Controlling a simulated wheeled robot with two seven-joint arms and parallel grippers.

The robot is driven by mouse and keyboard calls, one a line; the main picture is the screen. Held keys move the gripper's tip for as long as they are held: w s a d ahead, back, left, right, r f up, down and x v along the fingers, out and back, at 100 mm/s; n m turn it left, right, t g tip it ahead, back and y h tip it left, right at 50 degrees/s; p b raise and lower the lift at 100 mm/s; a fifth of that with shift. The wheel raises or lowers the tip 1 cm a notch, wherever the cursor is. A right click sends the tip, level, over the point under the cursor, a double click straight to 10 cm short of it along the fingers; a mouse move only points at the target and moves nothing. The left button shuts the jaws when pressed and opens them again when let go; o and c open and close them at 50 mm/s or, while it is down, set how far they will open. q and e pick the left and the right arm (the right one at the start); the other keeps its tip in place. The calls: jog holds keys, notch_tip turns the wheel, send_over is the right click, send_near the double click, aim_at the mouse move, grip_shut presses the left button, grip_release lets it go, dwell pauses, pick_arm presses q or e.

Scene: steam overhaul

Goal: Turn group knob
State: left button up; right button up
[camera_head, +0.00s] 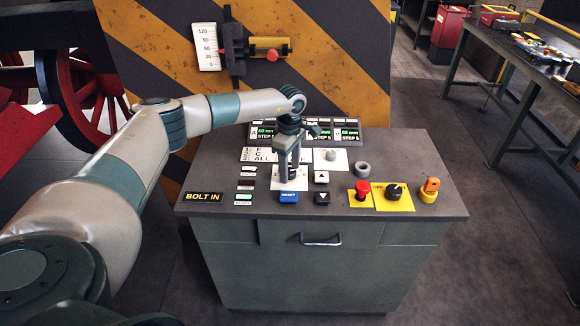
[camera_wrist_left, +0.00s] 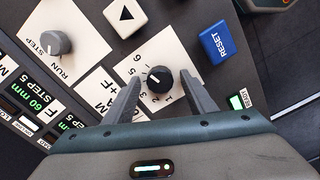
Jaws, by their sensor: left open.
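The group knob (camera_wrist_left: 160,79) is black with a white pointer mark and sits on a white plate numbered 1 to 6. In the wrist view its pointer faces the upper left, toward the numbers 4 and 5, but I cannot tell the exact setting. My left gripper (camera_head: 289,168) points down over this plate on the console. In the wrist view its two fingers stand apart on either side of the knob, with visible gaps, so it is open. In the head view the fingers mostly hide the knob. My right gripper is not in view.
Near the knob are a blue RESET button (camera_head: 288,197), arrow buttons (camera_head: 321,177) and a grey RUN/STEP knob (camera_head: 331,155). A red button (camera_head: 362,188), black switch (camera_head: 394,191) and orange switch (camera_head: 430,187) stand at the right. Displays (camera_head: 347,132) line the console's back.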

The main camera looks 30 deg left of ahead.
pick_arm(q)
jog(key=c, duration=1)
jog(key=shift+c, duration=0.2)
